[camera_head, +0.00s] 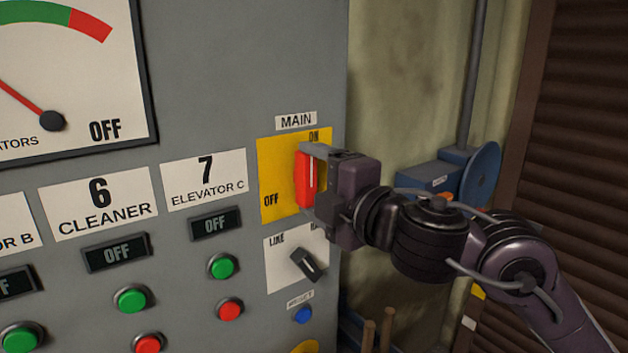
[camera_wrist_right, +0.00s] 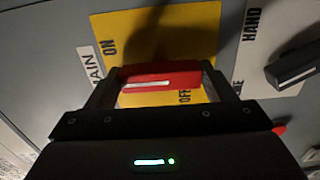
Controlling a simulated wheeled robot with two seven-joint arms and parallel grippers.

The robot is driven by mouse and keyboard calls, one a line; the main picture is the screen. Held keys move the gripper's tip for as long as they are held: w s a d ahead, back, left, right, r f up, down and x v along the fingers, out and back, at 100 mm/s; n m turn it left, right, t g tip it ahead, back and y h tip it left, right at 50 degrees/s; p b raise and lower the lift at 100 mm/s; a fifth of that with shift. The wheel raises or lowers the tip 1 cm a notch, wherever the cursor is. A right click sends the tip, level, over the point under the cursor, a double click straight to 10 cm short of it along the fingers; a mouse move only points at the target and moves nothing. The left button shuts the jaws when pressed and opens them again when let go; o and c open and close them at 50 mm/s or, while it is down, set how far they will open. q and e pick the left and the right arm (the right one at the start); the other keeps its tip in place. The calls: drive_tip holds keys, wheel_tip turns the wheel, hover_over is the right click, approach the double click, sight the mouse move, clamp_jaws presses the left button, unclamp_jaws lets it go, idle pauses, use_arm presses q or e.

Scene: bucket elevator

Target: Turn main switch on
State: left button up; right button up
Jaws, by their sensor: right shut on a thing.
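The main switch is a red handle (camera_head: 304,181) with a white line, on a yellow plate (camera_head: 275,178) under a MAIN label (camera_head: 296,121). The handle stands about upright, its top near the word ON; OFF is at the plate's lower left. My right gripper (camera_head: 311,178) comes in from the right and is shut on the handle. In the right wrist view the red handle (camera_wrist_right: 162,82) lies between the fingertips, with the yellow plate (camera_wrist_right: 195,30) behind it. My left gripper is in neither view.
Below the plate is a black selector knob (camera_head: 306,264), and under that a blue button (camera_head: 303,315). Green and red buttons, OFF displays and a large gauge (camera_head: 60,70) fill the panel to the left. A blue wall box (camera_head: 432,178) is behind my right arm.

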drive_tip(key=o, duration=1)
drive_tip(key=v, duration=0.8)
drive_tip(key=shift+w+b, duration=0.1)
drive_tip(key=shift+b, duration=0.25)
